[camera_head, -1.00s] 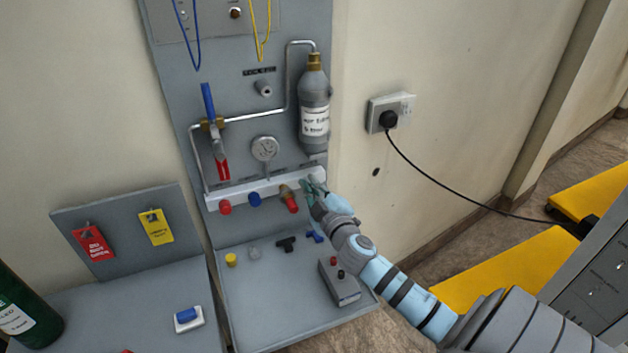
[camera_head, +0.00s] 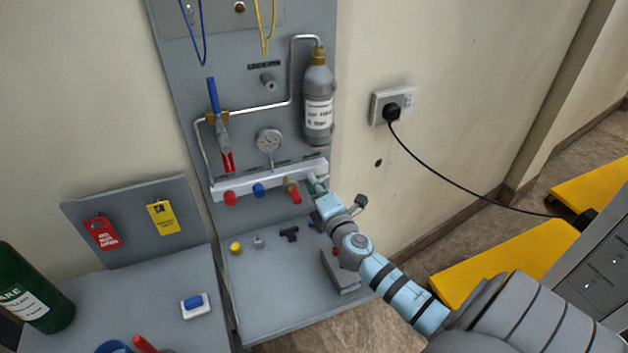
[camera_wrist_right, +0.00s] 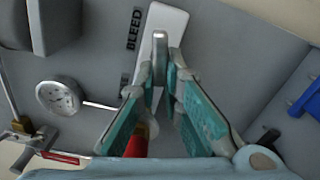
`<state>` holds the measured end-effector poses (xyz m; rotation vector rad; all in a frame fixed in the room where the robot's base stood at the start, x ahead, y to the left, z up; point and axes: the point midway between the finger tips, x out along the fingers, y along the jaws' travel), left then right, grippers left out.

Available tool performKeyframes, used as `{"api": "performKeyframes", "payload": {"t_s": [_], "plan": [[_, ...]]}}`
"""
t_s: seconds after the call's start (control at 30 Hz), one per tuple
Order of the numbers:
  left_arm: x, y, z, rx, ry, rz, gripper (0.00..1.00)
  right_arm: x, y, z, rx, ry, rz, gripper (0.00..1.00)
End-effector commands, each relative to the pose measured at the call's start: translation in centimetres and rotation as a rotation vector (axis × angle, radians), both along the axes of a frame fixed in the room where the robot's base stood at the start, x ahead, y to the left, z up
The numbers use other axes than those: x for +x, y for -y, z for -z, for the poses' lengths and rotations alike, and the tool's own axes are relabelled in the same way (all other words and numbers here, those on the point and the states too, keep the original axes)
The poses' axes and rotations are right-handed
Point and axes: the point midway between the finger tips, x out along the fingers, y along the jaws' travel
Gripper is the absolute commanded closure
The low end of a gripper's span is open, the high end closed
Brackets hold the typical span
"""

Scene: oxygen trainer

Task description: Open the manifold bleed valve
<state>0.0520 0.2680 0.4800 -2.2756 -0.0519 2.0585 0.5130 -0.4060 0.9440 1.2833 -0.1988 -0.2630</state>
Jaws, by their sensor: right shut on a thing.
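The white manifold bar (camera_head: 245,183) runs across the grey panel below the gauge (camera_head: 270,141). In the right wrist view, the word BLEED is printed beside the manifold (camera_wrist_right: 168,20). The bleed valve's grey lever (camera_wrist_right: 160,44) stands there between my fingertips. My right gripper (camera_wrist_right: 161,68) is closed on this lever. In the head view my right gripper (camera_head: 315,183) is at the manifold's right end and hides most of the valve. Whether the lever is turned cannot be told. My left gripper is not in view.
A brass valve with a red handle (camera_head: 294,191) sits close left of my right gripper. A grey bottle (camera_head: 318,104) hangs above. Small parts and a grey box (camera_head: 343,276) lie on the lower tray (camera_head: 270,310). A black cord (camera_head: 455,186) runs right from the wall socket.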

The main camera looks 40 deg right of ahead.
Motion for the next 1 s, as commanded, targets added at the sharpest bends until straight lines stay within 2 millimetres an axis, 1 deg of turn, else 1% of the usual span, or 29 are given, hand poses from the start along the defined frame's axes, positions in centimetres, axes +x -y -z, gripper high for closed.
{"api": "performKeyframes", "payload": {"t_s": [0.4,1.0], "plan": [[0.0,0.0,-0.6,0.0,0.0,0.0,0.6,-0.2,0.3,0.9,-0.373,-0.123,0.0,1.0],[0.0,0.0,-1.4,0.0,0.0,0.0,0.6,-0.5,1.2,1.6,-0.912,-0.295,-0.003,1.0]]}}
